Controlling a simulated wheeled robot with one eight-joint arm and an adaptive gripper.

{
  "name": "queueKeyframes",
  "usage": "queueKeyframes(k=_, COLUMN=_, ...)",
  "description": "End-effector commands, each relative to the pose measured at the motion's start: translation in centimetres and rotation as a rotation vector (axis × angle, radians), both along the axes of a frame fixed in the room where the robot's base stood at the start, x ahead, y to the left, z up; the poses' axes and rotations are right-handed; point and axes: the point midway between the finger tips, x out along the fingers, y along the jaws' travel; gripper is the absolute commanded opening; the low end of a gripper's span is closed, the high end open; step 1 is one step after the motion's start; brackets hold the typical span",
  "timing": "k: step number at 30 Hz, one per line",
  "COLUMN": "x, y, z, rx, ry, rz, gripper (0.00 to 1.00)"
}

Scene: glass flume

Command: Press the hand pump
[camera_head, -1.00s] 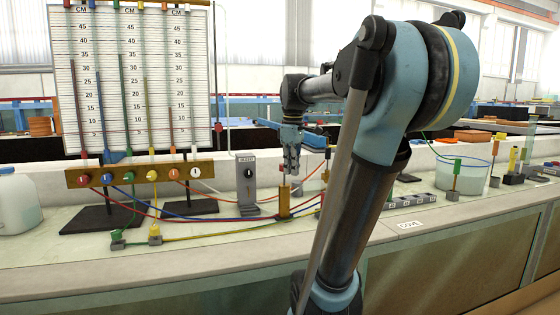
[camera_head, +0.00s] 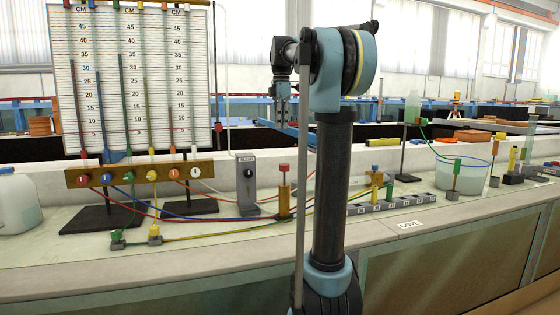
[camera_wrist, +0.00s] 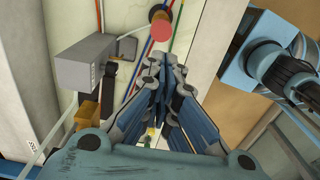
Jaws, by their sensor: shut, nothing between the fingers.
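The hand pump (camera_head: 284,198), which I take to be the upright brass cylinder with a red knob on top, stands on the counter right of the grey labelled box. Its round red knob (camera_wrist: 161,29) shows in the wrist view beyond my fingertips, apart from them. My gripper (camera_head: 282,97) is raised well above the pump in the head view, pointing down. In the wrist view my gripper (camera_wrist: 164,65) has its fingers together with nothing between them. The pump's lower body is mostly hidden behind the knob in the wrist view.
A gauge board (camera_head: 130,75) with coloured tubes stands behind a brass valve bar (camera_head: 140,174) at left. The grey labelled box (camera_head: 246,180) is beside the pump. Coloured hoses cross the counter. A clear tub (camera_head: 462,176) and small fittings stand at right. A white jug (camera_head: 18,200) is far left.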

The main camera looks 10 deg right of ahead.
Motion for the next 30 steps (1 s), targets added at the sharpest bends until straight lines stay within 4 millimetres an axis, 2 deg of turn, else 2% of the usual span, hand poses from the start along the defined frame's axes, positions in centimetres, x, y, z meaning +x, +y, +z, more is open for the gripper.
queueKeyframes(k=11, x=0.1, y=0.0, z=0.1, rx=0.0, ry=0.001, rz=0.007, gripper=0.0)
queueKeyframes(k=16, x=0.1, y=0.0, z=-0.7, rx=0.0, ry=0.001, rz=0.007, gripper=0.0)
queueKeyframes(k=20, x=0.1, y=0.0, z=-2.4, rx=0.0, ry=0.001, rz=0.007, gripper=0.0)
queueKeyframes(k=30, x=0.1, y=0.0, z=-8.2, rx=0.0, ry=0.001, rz=0.006, gripper=0.0)
